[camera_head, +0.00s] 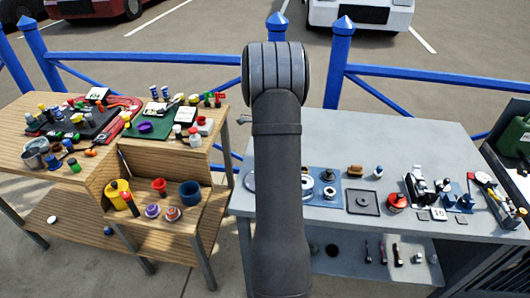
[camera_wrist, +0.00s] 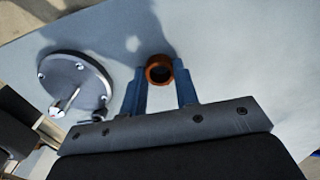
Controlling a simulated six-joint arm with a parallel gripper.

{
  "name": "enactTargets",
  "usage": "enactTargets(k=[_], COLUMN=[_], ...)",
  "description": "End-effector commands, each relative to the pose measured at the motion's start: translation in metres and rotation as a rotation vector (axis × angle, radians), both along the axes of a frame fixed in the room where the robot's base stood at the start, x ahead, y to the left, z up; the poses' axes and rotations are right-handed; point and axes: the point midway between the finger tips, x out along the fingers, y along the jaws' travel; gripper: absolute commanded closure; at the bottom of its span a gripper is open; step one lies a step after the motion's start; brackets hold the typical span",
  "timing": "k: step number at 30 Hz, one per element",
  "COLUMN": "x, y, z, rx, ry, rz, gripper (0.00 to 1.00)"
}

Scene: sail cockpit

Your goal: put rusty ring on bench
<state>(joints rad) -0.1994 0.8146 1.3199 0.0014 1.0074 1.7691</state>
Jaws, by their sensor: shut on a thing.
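The rusty ring (camera_wrist: 159,70) shows in the wrist view, a small orange-brown ring held between the blue fingertips of my gripper (camera_wrist: 160,82). My gripper is shut on it. The ring is above or at the pale grey surface of the bench (camera_wrist: 230,50); I cannot tell whether it touches. In the head view the grey bench (camera_head: 430,140) stands on the right. My arm hides part of the bench there, and neither the ring nor the gripper can be made out in that view.
A round metal flange (camera_wrist: 76,84) with bolts lies left of my gripper in the wrist view. Several small tools and a square dark tray (camera_head: 362,202) lie along the bench's front half. Its back half is clear. A cluttered wooden table (camera_head: 85,180) stands left.

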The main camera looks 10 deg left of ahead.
Motion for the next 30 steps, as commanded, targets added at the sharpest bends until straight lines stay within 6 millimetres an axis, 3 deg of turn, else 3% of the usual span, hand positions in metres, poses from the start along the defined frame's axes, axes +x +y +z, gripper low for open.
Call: enactTargets(k=[10,11,14,24,30], x=[0.0,0.0,0.0,0.0,0.001], y=[0.0,0.0,0.0,0.0,0.0], z=[-0.003,-0.004,-0.003,0.0,0.029], rx=[0.0,0.0,0.0,0.0,0.001], ry=[-0.001,-0.001,-0.001,-0.002,-0.004], rz=[0.0,0.0,0.0,0.0,0.0], gripper=[0.95,0.7,0.51,0.51,0.51])
